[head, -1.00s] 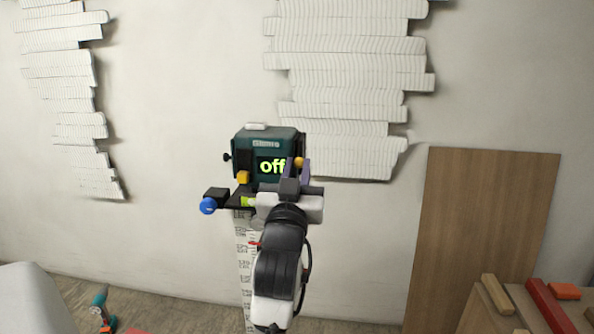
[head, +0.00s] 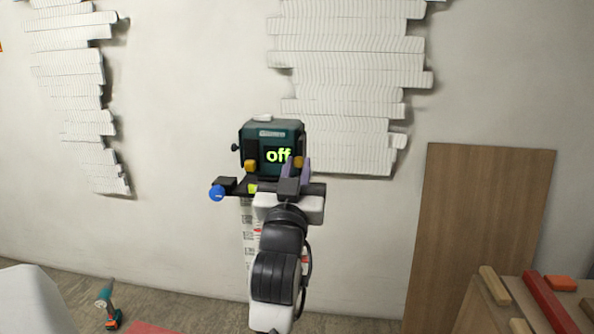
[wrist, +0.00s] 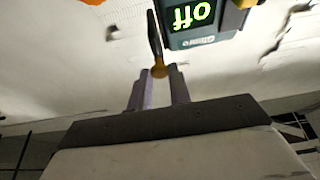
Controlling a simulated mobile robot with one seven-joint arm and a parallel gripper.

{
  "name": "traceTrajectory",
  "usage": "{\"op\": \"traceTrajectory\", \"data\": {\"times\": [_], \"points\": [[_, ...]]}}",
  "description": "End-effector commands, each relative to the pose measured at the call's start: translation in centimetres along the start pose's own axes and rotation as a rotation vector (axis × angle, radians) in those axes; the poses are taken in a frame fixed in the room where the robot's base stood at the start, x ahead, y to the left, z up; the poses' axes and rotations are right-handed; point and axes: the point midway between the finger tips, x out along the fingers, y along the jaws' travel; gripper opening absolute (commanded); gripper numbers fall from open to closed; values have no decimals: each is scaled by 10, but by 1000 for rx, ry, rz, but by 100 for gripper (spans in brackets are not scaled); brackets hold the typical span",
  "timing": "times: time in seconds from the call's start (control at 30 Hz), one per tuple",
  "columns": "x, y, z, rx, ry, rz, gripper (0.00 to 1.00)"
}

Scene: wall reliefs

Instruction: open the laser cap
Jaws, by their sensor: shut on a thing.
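The laser (head: 270,148) is a teal and black box with a green "off" display, in front of the wall in the head view. It also shows upside down at the top of the wrist view (wrist: 200,22). A dark bar (wrist: 153,35) ending in an orange-yellow knob (wrist: 158,71) stands out beside it; I take this to be the cap's handle. My gripper (head: 298,166) is at the laser's lower right. In the wrist view its purple fingers (wrist: 159,82) are shut on the knob at their tips. My arm hides part of the mount.
A blue knob (head: 217,193) sticks out left of the dark mount (head: 238,188). Ridged white reliefs (head: 350,85) hang on the wall. A brown board (head: 470,230) leans at the right, behind a table with wooden blocks (head: 495,284). A drill (head: 108,305) stands on the floor at lower left.

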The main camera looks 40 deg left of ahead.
Motion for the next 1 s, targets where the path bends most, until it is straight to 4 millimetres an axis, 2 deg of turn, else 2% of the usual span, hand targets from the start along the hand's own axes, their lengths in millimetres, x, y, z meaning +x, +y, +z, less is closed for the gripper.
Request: {"op": "traceTrajectory", "data": {"times": [0.03,0.2,0.47,0.57,0.77,0.93,1.0], "points": [[0,0,0,1,1,0,21],[0,0,0,0,0,0,40],[-1,0,0,0,0,0,40],[-7,0,1,0,1,0,40],[-43,0,4,1,2,-1,40],[-86,0,4,1,2,-2,40],[-91,0,6,4,4,1,40]]}}
